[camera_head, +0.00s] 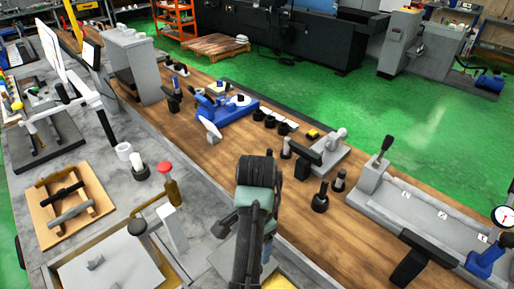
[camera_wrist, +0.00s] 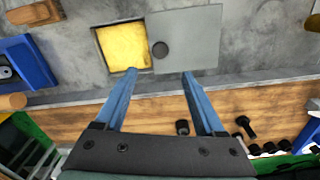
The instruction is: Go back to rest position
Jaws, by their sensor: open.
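My gripper (camera_wrist: 158,75) shows in the wrist view with its two blue fingers spread apart. Nothing is between the fingertips. The fingers point toward a grey plate with a dark round knob (camera_wrist: 187,30) and a yellow-bottomed square recess (camera_wrist: 122,48) in the grey bench top. I cannot tell how far above them the fingertips are. In the head view my dark arm rises at the lower middle, and its fingers are mostly hidden behind the arm.
The wooden bench strip (camera_head: 205,150) carries a blue fixture (camera_head: 235,112), black cylindrical parts (camera_head: 320,197) and a grey slideway (camera_head: 425,212). Green floor (camera_head: 310,95) lies open behind the bench.

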